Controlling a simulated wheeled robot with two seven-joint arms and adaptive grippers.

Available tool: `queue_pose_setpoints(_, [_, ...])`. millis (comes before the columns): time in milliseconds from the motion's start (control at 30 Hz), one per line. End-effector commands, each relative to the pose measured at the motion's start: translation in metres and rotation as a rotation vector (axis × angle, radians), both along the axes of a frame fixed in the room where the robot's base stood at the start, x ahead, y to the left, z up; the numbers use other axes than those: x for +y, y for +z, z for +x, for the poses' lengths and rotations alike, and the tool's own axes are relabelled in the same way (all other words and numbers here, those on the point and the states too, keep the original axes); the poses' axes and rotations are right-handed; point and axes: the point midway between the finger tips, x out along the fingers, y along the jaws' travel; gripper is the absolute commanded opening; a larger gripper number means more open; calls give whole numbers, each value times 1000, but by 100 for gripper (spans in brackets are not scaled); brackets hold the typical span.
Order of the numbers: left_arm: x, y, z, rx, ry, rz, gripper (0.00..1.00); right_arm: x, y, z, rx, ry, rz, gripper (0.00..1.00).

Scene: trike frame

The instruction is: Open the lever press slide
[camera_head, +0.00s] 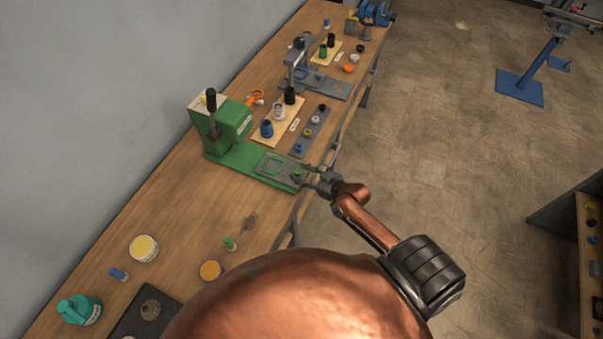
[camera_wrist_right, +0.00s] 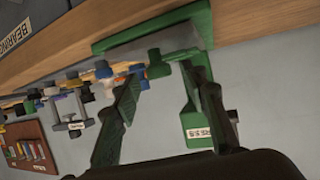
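The green lever press (camera_head: 228,125) stands on the wooden workbench, its black-knobbed lever upright. A small green knob (camera_head: 297,174) is at the front end of the slide; a green knob (camera_wrist_right: 157,66) also shows in the right wrist view. My right gripper (camera_head: 311,175) is at the front end of the press base, close to the knob. In the right wrist view my right gripper (camera_wrist_right: 161,76) is open, with the knob near its fingertips; contact is unclear. My left gripper is out of view.
Right of the press, a wooden board (camera_head: 268,135) holds bottles, beside a grey strip (camera_head: 312,130) with small parts. A grey press (camera_head: 297,65) stands farther back. A yellow-topped tub (camera_head: 144,248) is nearer.

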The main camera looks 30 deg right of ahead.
Motion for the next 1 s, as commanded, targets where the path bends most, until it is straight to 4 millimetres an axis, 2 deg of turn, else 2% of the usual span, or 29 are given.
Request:
queue_pose_setpoints(167, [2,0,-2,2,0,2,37,-4,3,-10,2,-1,-2,40])
queue_pose_setpoints(500, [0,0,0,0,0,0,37,-21,29,-71,2,1,-3,40])
queue_pose_setpoints(700, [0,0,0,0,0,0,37,-29,41,-97,1,0,-3,40])
queue_pose_setpoints(1000, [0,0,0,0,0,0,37,-32,46,-107,0,0,0,40])
